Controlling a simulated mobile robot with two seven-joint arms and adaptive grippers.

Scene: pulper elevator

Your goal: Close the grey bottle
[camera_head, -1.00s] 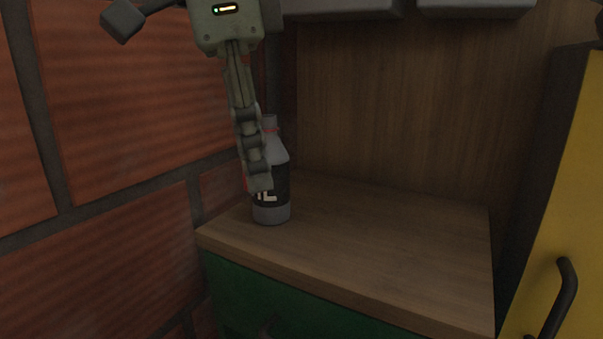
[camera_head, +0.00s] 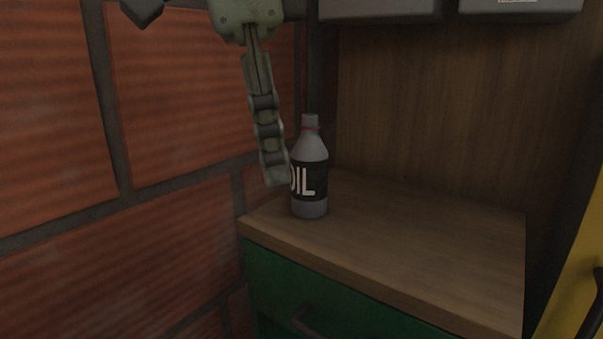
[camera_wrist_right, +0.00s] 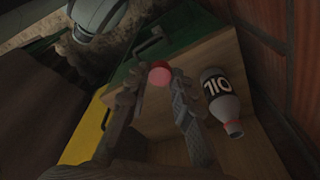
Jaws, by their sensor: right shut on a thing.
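The grey bottle (camera_head: 310,185) stands upright on the wooden top of the green cabinet, near its left back part. It has a black label reading OIL and a red ring at the neck. In the right wrist view the bottle (camera_wrist_right: 217,90) is to the right of the fingers, its neck toward the lower right. My right gripper (camera_head: 275,180) hangs just left of the bottle and overlaps the label's left edge; I cannot tell if they touch. In the right wrist view it is shut on a small red cap (camera_wrist_right: 159,76) between its fingertips. My left gripper is not in view.
The wooden cabinet top (camera_head: 430,235) is clear to the right of the bottle. A brick wall (camera_head: 170,100) is close on the left. Grey boxes (camera_head: 380,8) hang above. A yellow cabinet (camera_head: 580,270) stands at the right.

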